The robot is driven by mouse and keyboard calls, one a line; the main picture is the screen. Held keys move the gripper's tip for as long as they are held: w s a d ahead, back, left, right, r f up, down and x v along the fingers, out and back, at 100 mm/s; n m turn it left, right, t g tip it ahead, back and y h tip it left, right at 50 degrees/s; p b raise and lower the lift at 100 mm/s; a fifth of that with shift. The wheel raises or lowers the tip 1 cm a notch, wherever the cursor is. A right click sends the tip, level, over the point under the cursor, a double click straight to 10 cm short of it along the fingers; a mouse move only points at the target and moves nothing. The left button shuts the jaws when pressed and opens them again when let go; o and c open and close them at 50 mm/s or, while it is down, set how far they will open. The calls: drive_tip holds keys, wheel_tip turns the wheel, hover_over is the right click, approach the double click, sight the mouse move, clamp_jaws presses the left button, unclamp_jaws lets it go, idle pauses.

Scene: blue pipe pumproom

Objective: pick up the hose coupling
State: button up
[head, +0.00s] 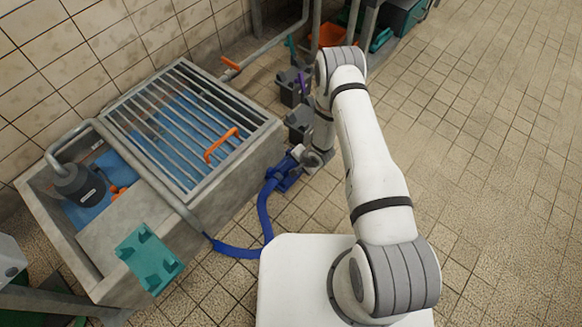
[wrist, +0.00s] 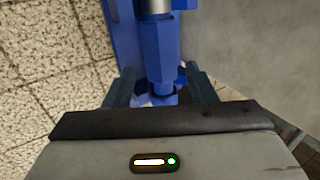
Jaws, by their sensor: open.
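The blue hose coupling (head: 283,178) is low beside the right side of the concrete sump, at the end of a blue hose (head: 262,215). In the wrist view, the coupling (wrist: 163,50) is a blue angular body with a silver metal band at the top. My gripper (wrist: 160,80) is open, with one dark finger on each side of the coupling's lower part. I cannot tell whether the fingers touch it.
The concrete sump (head: 245,165) with a metal grating (head: 190,125) is left of my gripper. An orange handle (head: 221,145) lies on the grating. A dark pump (head: 78,187) and a teal block (head: 150,258) are further left. Tiled floor at right is clear.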

sight(291, 166)
drive_tip(key=b+x, duration=0.2)
drive_tip(key=x, duration=0.2)
drive_tip(key=shift+a+f, duration=0.2)
drive_tip(key=shift+f, duration=0.15)
drive_tip(key=shift+c, duration=0.2)
drive_tip(key=c, duration=0.9)
